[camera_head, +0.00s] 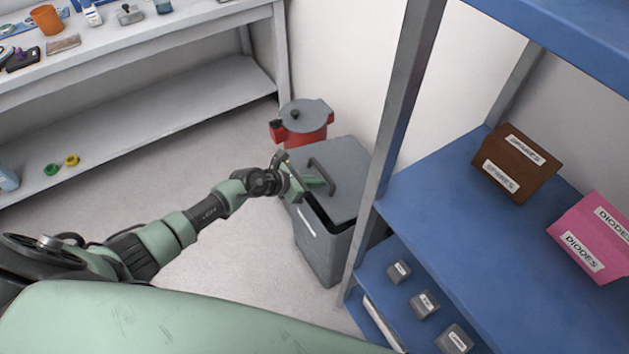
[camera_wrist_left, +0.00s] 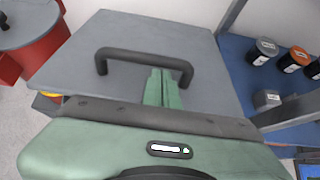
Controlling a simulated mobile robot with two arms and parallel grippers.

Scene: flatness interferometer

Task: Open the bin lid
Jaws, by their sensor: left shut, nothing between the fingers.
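The grey bin (camera_head: 322,248) stands on the floor beside the blue shelf unit. Its flat grey lid (camera_head: 350,162) has a dark arched handle (camera_head: 320,171). A dark gap shows between the lid's front edge and the bin body, so the lid looks slightly raised there. The lid (camera_wrist_left: 210,42) and handle (camera_wrist_left: 140,54) fill the middle of the left wrist view. My left gripper (camera_head: 322,182) is shut and empty. Its green fingertips (camera_wrist_left: 165,76) are at the handle, their tips appearing just under the bar; contact cannot be told. My right gripper is not in view.
A red can with a grey lid (camera_head: 303,121) stands right behind the bin. The blue shelf (camera_head: 430,200) and its grey post (camera_head: 402,110) stand close on the right. A white bench (camera_head: 190,100) is at the upper left. The floor between is clear.

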